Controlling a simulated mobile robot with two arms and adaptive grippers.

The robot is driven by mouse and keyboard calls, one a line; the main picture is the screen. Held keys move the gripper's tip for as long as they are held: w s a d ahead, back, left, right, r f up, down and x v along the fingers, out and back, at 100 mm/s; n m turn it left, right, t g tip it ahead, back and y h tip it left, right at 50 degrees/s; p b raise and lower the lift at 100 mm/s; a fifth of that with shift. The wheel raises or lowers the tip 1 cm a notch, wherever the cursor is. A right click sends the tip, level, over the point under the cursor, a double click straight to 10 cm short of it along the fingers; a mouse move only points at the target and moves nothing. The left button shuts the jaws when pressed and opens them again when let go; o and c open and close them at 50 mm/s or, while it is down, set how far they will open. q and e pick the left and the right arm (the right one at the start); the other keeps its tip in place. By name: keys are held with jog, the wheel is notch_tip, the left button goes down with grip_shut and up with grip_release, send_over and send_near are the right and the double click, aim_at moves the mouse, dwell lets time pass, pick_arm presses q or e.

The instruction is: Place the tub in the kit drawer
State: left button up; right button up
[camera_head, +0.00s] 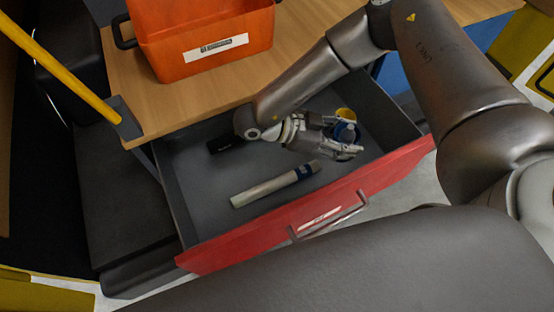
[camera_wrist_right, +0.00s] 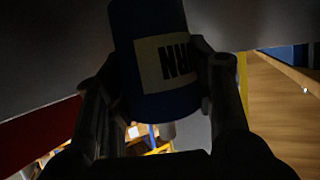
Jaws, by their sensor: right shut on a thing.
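The tub (camera_head: 347,132) is blue with a yellow end in the head view. I cannot tell whether the tub touches the drawer floor. The fingers hide part of the tub. My left gripper is not in view.
A pale cylinder with a blue band (camera_head: 272,186) lies in the drawer's middle. A small black item (camera_head: 226,143) lies near its back. The drawer has a red front (camera_head: 250,238) with a handle. An orange bin (camera_head: 165,60) stands on the wooden top (camera_head: 140,95). The drawer's left floor is clear.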

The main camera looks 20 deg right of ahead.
jog(key=shift+f, duration=0.3)
jog(key=shift+f, duration=0.15)
send_over(331, 173)
notch_tip(331, 173, down, 5)
jog(key=shift+d+r, duration=0.1)
jog(key=shift+w+f+b, duration=0.1)
jog(key=shift+f+b, duration=0.45)
jog(key=shift+f, duration=1.9)
jog(key=shift+f, duration=0.2)
jog(key=o, duration=1.1)
jog(key=shift+r, duration=0.15)
